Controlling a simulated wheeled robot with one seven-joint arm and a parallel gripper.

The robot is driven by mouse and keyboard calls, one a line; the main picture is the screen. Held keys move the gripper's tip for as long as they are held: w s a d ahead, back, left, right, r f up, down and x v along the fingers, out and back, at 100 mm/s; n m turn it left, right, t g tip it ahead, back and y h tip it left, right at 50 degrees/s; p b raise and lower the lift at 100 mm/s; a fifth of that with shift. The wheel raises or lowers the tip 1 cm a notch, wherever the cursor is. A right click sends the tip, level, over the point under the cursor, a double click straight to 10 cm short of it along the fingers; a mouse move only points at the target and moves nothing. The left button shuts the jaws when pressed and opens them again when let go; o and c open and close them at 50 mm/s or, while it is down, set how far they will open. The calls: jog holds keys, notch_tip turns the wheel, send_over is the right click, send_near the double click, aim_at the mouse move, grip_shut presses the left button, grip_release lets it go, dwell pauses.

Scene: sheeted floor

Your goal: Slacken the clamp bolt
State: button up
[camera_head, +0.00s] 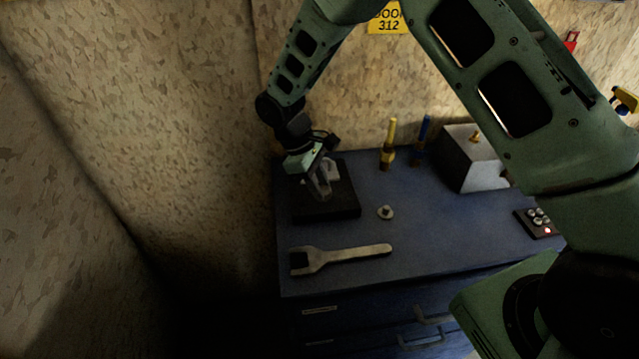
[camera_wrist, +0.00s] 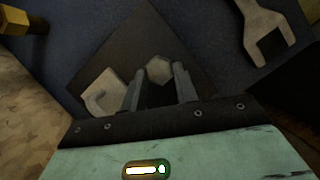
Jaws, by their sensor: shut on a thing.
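My gripper (camera_head: 322,190) points down over a dark square plate (camera_head: 345,206) at the left of the blue cabinet top. In the wrist view its two fingers (camera_wrist: 157,88) stand on either side of the clamp bolt, shut on it. The bolt's grey hexagonal head (camera_wrist: 158,70) shows between the fingertips; its shank is hidden. A pale grey clamp part (camera_wrist: 104,93) lies beside the left finger, on the plate. In the head view the gripper hides most of the clamp and bolt.
An open-ended wrench (camera_head: 340,257) lies near the cabinet's front edge. A small round metal piece (camera_head: 385,212) lies right of the plate. Yellow (camera_head: 390,145) and blue (camera_head: 424,138) handled tools stand behind. A grey box (camera_head: 468,160) and button panel (camera_head: 537,223) are at right.

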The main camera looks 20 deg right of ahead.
dwell(0.4)
jog(key=o, duration=1)
jog(key=b+v, duration=0.3)
jog(key=v, duration=1.4)
jog(key=shift+a+r, duration=0.15)
jog(key=s+a+m+t+y, duration=0.1)
jog(key=s+a+t+y, duration=0.2)
jog(key=s, duration=2)
jog(key=shift+m+y, duration=0.5)
jog(key=shift+m, duration=0.3)
jog(key=s+d, duration=0.1)
jog(key=s, duration=0.2)
jog(key=s+d+f, duration=0.1)
jog(key=s, duration=0.2)
jog(key=s+d+f, duration=0.1)
jog(key=s, duration=0.2)
jog(key=shift+s, duration=0.1)
